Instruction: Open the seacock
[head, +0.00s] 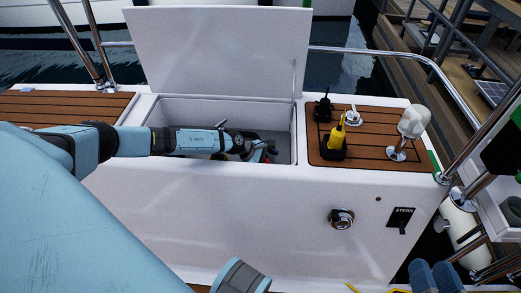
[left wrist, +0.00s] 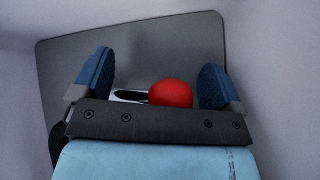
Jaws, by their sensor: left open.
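The seacock sits inside the open white locker (head: 180,112); its body is mostly hidden by my left arm and gripper. A round red knob (left wrist: 171,93), apparently on its handle, shows in the left wrist view, with a white and black part (left wrist: 130,96) beside it. My left gripper (left wrist: 158,85) is open, and the knob appears between its blue fingers, nearer the right one. I cannot tell whether they touch it. In the head view my left gripper (head: 268,152) is down in the locker. My right gripper (head: 434,276) is at the bottom right, outside the locker; its blue fingers look close together.
The raised locker lid (head: 220,50) stands behind the opening. A yellow handheld radio (head: 337,138), a black one (head: 323,107) and a white-covered post (head: 413,122) stand on the teak top at right. The locker's walls are close around my left gripper. Steel rails border the deck.

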